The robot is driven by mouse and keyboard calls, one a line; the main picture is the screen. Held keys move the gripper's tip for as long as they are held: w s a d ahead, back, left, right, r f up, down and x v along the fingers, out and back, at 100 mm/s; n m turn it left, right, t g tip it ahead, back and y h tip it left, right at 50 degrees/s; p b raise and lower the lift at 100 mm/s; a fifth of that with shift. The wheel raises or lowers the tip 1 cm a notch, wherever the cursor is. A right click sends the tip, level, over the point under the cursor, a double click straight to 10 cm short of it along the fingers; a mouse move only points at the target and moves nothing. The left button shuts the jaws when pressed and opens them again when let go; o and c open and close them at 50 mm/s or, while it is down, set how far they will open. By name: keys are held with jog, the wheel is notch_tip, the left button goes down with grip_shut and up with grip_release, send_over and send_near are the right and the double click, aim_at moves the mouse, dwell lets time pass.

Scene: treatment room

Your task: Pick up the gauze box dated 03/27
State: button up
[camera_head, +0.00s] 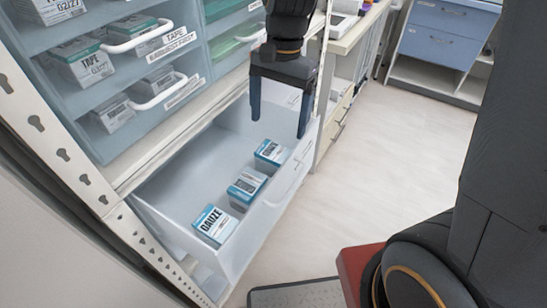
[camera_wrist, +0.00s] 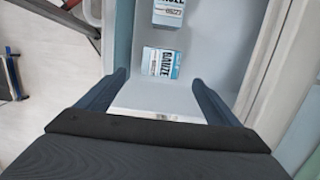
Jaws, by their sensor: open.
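Three white-and-blue gauze boxes lie in a row in an open, pale drawer (camera_head: 181,172): a far one (camera_head: 270,152), a middle one (camera_head: 247,186) and a near one (camera_head: 214,225). Their dates are too small to read in the head view. My gripper (camera_head: 279,127) is open and empty, above the drawer's far end near the far box. In the wrist view, my gripper's fingers (camera_wrist: 158,82) are spread.
Above the open drawer, blue bins (camera_head: 105,143) hold tape boxes (camera_head: 84,63). A counter with drawers (camera_head: 340,115) stands right of the gauze drawer. A blue-fronted cabinet (camera_head: 437,45) stands at the back right. The light floor (camera_head: 385,160) between is clear.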

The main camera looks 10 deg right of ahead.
aim_at(274, 150)
jog(key=f, duration=0.3)
jog(key=s+f+p, duration=0.1)
jog(key=f, duration=0.3)
jog(key=a+f, duration=0.1)
jog(key=f, duration=0.2)
jog(key=shift+s+a+f+p, duration=0.1)
jog(key=shift+s+f+p, duration=0.15)
jog(key=shift+p, duration=0.1)
jog(key=c, duration=1.2)
jog(key=shift+o, duration=0.2)
jog(key=shift+r, duration=0.1)
